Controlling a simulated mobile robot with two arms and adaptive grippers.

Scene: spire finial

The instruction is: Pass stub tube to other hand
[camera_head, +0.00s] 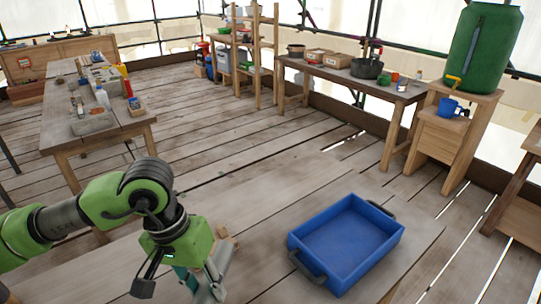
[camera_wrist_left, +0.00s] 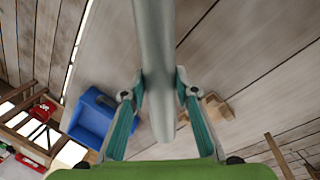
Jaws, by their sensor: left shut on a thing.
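My left gripper (camera_head: 207,280) is low in the head view, over the near table. The left wrist view shows its two teal fingers (camera_wrist_left: 160,95) closed on the stub tube (camera_wrist_left: 156,50), a smooth grey-green tube. The tube runs from the top edge of that view down between the fingertips, and its lower end sticks out past them. In the head view I cannot clearly tell the tube from the grey finger parts. My right gripper is in neither view.
A blue tray (camera_head: 384,266) with dark handles stands empty on the near table (camera_head: 265,215); it also shows in the left wrist view (camera_wrist_left: 88,120). A small wooden piece (camera_wrist_left: 214,107) lies near the gripper. Workbenches and a green water barrel (camera_head: 484,48) stand further back.

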